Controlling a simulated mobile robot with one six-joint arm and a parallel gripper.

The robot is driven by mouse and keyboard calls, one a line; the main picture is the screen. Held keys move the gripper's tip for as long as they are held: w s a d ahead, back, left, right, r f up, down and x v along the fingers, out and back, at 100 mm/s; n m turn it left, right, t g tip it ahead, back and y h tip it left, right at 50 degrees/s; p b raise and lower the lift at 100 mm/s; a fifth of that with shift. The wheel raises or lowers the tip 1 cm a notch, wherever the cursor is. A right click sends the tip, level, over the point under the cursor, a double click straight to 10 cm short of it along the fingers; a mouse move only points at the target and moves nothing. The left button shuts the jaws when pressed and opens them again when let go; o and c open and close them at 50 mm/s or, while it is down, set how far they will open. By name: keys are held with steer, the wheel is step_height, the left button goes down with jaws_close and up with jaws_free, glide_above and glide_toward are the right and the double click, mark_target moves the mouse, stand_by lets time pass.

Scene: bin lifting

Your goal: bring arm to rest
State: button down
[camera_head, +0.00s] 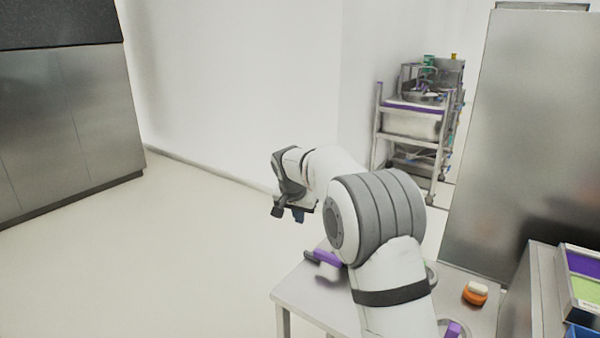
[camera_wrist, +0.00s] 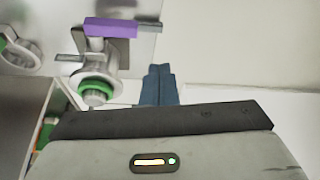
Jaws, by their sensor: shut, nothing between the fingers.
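My gripper (camera_head: 298,215) is at the end of my folded white and grey arm, left of the middle in the head view. It hangs beyond the left edge of a small metal table (camera_head: 292,291), above the pale floor. In the wrist view my gripper's blue fingers (camera_wrist: 159,84) are together with nothing between them. It touches nothing that I can see.
An orange and white object (camera_head: 475,293) is to the right. A loaded cart (camera_head: 412,124) stands at the back. Steel cabinets (camera_head: 65,125) line the left; the floor (camera_head: 190,250) between is clear.

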steer(key=s+d+r+n, duration=0.1)
steer(key=s+d+r, duration=0.2)
steer(key=s+d, duration=0.45)
steer(key=s+d+r+n, duration=0.1)
steer(key=s+d+r, duration=0.3)
steer(key=s, duration=0.7)
steer(key=s+d+f, duration=0.2)
steer(key=s, duration=0.5)
steer(key=s+d+f+n+g, duration=0.1)
steer(key=s+d+f, duration=0.1)
steer(key=s, duration=0.6)
steer(key=s+d+f+n+y, duration=0.1)
steer(key=s+f, duration=0.1)
steer(key=s, duration=0.6)
steer(key=shift+s+d, duration=0.25)
steer(key=shift+d, duration=0.15)
